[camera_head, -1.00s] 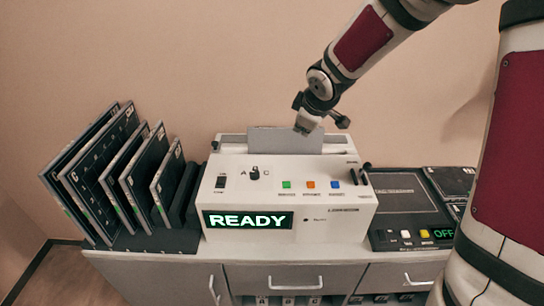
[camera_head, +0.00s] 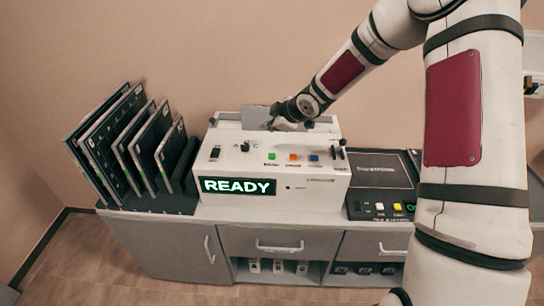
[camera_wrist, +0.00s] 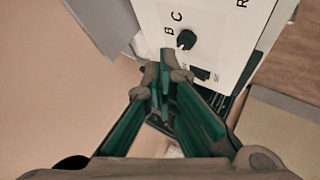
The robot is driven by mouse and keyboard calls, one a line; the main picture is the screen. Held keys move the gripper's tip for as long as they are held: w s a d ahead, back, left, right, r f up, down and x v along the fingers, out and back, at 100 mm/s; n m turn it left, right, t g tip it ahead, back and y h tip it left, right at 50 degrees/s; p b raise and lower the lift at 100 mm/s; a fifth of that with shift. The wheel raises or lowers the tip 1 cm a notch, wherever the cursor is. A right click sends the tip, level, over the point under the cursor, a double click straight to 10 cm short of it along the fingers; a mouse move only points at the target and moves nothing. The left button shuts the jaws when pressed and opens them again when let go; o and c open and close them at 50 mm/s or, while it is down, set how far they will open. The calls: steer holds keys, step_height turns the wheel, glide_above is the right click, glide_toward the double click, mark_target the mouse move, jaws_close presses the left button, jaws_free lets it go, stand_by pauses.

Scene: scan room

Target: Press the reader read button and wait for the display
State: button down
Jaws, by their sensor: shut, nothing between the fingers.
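The white reader (camera_head: 310,195) stands on the cabinet, its display (camera_head: 238,187) showing READY. Its sloped top carries a green button (camera_head: 271,156), an orange button (camera_head: 293,157) and a blue button (camera_head: 314,158); their small labels are too blurred to read. A black selector knob (camera_head: 245,146) sits left of them and also shows in the wrist view (camera_wrist: 187,39). My gripper (camera_head: 271,127) is shut and empty, above the back part of the reader, behind the green button in the picture. In the wrist view its green-sided fingers (camera_wrist: 164,72) meet near the reader's edge; the coloured buttons are not visible there.
A rack of dark panels (camera_head: 130,145) stands left of the reader. A dark unit (camera_head: 378,180) with small buttons lies to the right, partly hidden by my arm. A grey plate (camera_head: 255,117) rises behind the reader. The cabinet (camera_head: 165,250) has drawers below.

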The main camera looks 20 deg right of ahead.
steer(key=shift+f, duration=0.1)
steer(key=b, duration=0.4)
glide_above(270, 157)
steer(key=f, duration=0.7)
steer(key=shift+w+f, duration=0.2)
steer(key=shift+f, duration=0.05)
steer(key=shift+d+f, duration=0.1)
steer(key=shift+f, duration=0.5)
steer(key=shift+s+f, duration=0.1)
steer(key=shift+f, duration=0.3)
steer(key=shift+f, duration=0.5)
stand_by(1.1)
stand_by(0.3)
steer(key=shift+r, duration=0.95)
